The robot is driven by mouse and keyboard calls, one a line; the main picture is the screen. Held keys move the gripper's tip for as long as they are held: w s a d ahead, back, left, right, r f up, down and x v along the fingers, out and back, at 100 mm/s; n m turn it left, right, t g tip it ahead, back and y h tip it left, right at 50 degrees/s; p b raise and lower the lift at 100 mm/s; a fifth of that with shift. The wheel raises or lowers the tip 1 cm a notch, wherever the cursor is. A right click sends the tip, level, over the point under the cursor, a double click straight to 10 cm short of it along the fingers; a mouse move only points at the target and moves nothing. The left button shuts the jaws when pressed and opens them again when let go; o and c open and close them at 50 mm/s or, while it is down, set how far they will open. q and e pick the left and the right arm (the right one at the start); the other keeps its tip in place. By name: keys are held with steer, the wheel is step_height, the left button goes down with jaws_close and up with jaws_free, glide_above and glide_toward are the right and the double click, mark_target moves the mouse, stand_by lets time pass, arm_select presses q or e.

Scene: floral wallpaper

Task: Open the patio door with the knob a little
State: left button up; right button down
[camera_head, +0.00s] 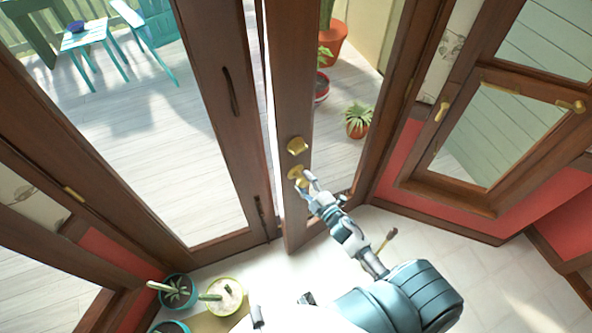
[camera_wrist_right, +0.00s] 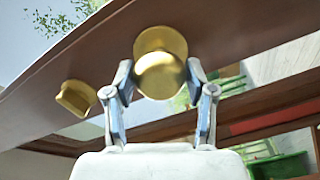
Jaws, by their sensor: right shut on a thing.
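The patio door leaf (camera_head: 296,80) has a brown wooden frame and glass. A bright gap shows between its edge and the left leaf, so it stands slightly ajar. Its round brass knob (camera_head: 294,173) sits below a second brass fitting (camera_head: 297,146). My right gripper (camera_head: 306,181) is at the knob. In the right wrist view the knob (camera_wrist_right: 160,72) is between the two fingers of my right gripper (camera_wrist_right: 160,85), which are shut on it. The other brass fitting (camera_wrist_right: 75,98) is to the left there. At the bottom of the head view, pale and dark parts appear to be my left gripper (camera_head: 281,308), mostly cut off.
The left leaf (camera_head: 232,130) has a dark handle and looks closed. Potted cacti (camera_head: 180,292) stand on the floor at the bottom left. A window (camera_head: 495,135) with brass handles is on the right. Outside are a deck, teal furniture and potted plants. The tiled floor at right is clear.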

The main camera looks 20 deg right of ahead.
steer(key=s+d+n+g+y, duration=0.1)
steer(key=s+d+y, duration=0.3)
steer(key=s, duration=0.7)
steer(key=shift+s+d+f+n, duration=0.2)
steer(key=shift+d+n, duration=0.3)
steer(key=shift+n, duration=0.3)
steer(key=shift+c, duration=1.9)
jaws_free()
steer(key=shift+w+a, duration=0.15)
steer(key=shift+a, duration=0.05)
steer(key=shift+r, duration=0.1)
steer(key=shift+d, duration=0.15)
steer(key=v, duration=1.2)
